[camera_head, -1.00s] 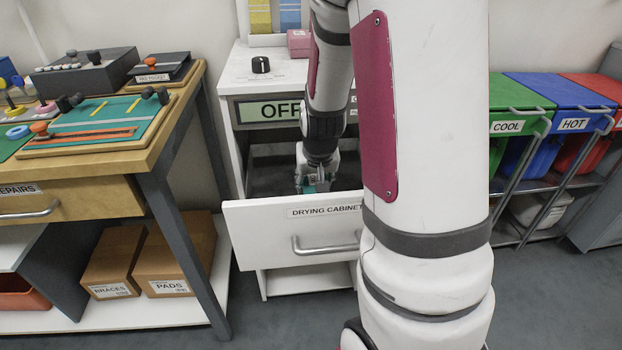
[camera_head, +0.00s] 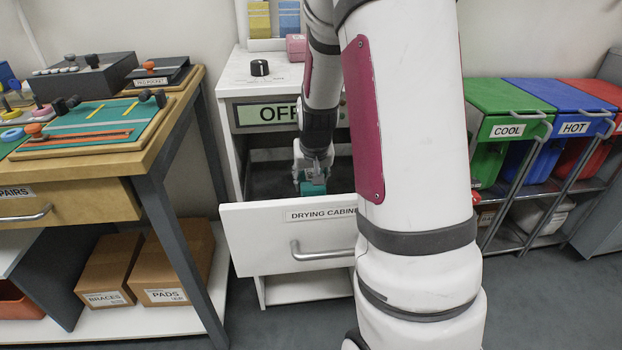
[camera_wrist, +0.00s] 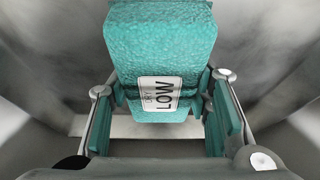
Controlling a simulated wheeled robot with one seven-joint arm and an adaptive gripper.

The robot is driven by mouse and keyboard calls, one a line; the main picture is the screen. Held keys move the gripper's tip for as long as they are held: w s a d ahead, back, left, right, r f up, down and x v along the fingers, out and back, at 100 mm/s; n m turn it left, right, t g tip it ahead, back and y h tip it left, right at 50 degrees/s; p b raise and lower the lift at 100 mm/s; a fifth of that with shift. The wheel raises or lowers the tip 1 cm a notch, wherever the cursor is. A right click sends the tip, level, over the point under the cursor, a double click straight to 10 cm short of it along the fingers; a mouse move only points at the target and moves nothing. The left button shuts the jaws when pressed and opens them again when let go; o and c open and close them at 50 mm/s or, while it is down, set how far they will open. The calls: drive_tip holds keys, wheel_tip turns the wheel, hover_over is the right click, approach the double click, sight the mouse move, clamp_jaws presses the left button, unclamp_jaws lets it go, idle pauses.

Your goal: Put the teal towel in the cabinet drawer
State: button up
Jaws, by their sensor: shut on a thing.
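The teal towel (camera_head: 313,187) is in my gripper (camera_head: 311,178), inside the open cabinet drawer (camera_head: 265,240) and behind its white front, which reads DRYING CABINET. In the wrist view the towel (camera_wrist: 160,45) is a folded, textured block with a DRY LOW label. It sits between the teal-padded fingers of my gripper (camera_wrist: 162,118), which is shut on it. Grey metal drawer walls (camera_wrist: 50,50) surround it. The drawer front hides the towel's underside in the head view, so I cannot tell if it touches the drawer floor.
The cabinet top (camera_head: 240,75) above the drawer bears a black knob (camera_head: 260,67); an OFF panel (camera_head: 265,113) is below it. A wooden workbench (camera_head: 150,150) stands close on the left. Green (camera_head: 508,97), blue (camera_head: 560,95) and red bins stand right. My arm blocks the middle.

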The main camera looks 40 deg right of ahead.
drive_tip(key=o, duration=1.2)
drive_tip(key=shift+o, duration=0.2)
drive_tip(key=p+v, duration=0.5)
drive_tip(key=v, duration=0.7)
drive_tip(key=s+a+r+n, duration=0.1)
drive_tip(key=s+a+r, duration=0.1)
drive_tip(key=s+a, duration=0.1)
drive_tip(key=s+a+r+n+y, duration=0.1)
drive_tip(key=s+a+r, duration=0.2)
drive_tip(key=a, duration=0.3)
drive_tip(key=s+a+r+n+g+y, duration=0.1)
drive_tip(key=s+a+r, duration=0.2)
drive_tip(key=s+a, duration=0.2)
drive_tip(key=shift+a+r, duration=0.1)
drive_tip(key=shift+a, duration=0.15)
drive_tip(key=s+a+r+n+g, duration=0.1)
drive_tip(key=s+a+n, duration=0.1)
drive_tip(key=s, duration=0.6)
drive_tip(key=s+a+n+g, duration=0.1)
drive_tip(key=s+a, duration=0.4)
drive_tip(key=s, duration=0.4)
drive_tip(key=shift+s+a+r+n+y, duration=0.25)
drive_tip(key=shift+s+r+n+y, duration=0.05)
drive_tip(key=shift+r+n, duration=0.1)
